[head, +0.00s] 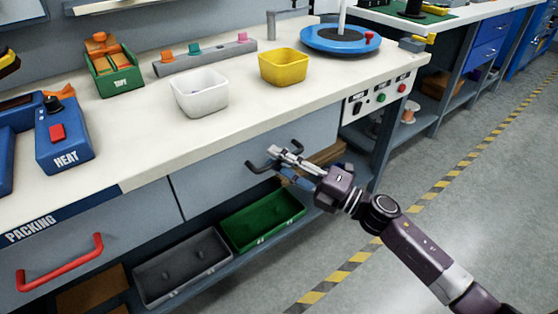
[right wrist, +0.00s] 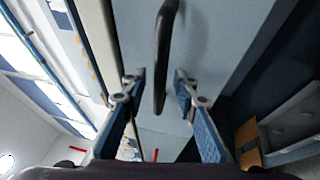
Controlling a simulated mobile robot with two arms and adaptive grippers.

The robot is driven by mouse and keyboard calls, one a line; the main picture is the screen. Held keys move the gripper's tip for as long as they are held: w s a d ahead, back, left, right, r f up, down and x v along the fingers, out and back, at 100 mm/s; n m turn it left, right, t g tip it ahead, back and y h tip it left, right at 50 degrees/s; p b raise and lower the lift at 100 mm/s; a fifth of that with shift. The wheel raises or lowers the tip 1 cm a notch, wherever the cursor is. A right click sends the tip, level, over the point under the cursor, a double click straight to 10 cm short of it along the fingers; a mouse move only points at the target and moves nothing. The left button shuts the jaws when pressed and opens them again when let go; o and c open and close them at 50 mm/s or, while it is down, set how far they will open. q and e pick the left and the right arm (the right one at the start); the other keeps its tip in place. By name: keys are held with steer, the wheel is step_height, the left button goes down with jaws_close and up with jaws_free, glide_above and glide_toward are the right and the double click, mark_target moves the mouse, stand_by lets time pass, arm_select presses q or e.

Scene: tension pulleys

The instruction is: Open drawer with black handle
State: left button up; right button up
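The grey drawer (head: 215,167) with the black handle (head: 256,168) is under the white worktop in the head view. Its front looks about flush with the bench. My right gripper (head: 280,158) is at the handle and hides part of it. In the right wrist view, the black handle (right wrist: 163,50) runs between the two fingers of my right gripper (right wrist: 158,88). The fingers are apart, one on each side of the bar, with visible gaps. My left gripper is not in view.
A drawer with a red handle (head: 62,262) is at the left. A green bin (head: 262,222) and a grey bin (head: 183,270) sit on the shelf below. White (head: 200,95) and yellow (head: 283,68) tubs stand on the worktop (head: 150,140). Floor in front is clear.

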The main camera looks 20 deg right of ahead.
steer(key=shift+c, duration=0.5)
jaws_close()
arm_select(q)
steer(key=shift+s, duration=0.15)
arm_select(e)
steer(key=shift+s+f, duration=0.1)
